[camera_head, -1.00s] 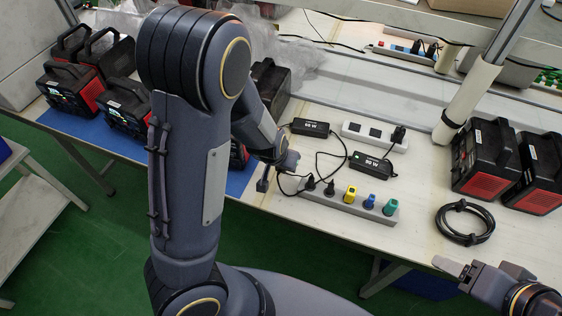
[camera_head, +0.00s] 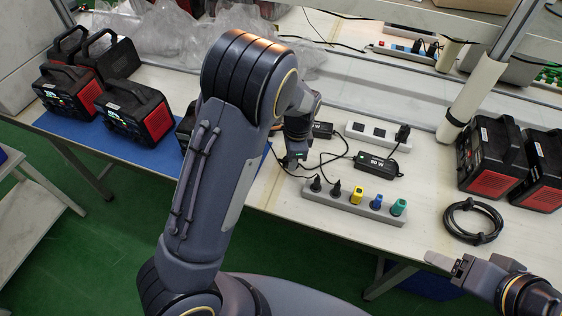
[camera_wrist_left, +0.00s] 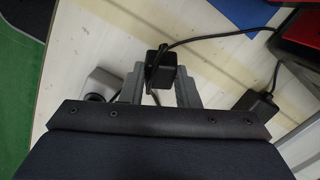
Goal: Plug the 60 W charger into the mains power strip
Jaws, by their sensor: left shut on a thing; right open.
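My left gripper (camera_wrist_left: 160,82) is shut on a small black plug (camera_wrist_left: 160,66) with a cable, seen in the left wrist view. In the head view this gripper (camera_head: 292,162) is above the table, by the left end of a grey power strip (camera_head: 313,195); the plug is hard to make out there. The charger (camera_head: 322,130), whose label ends in "W", is partly hidden behind my left arm. A second charger marked 90 W (camera_head: 377,165) lies to its right. A white strip (camera_head: 360,127) has dark sockets and a black plug at its right end. My right gripper (camera_head: 460,266) is open and empty.
The grey strip holds black, yellow, blue and green plugs. A coiled black cable (camera_head: 473,221) lies at the right, near red-and-black power stations (camera_head: 490,160). More power stations (camera_head: 137,112) stand on the blue mat at the left. A post (camera_head: 468,100) rises behind the cable.

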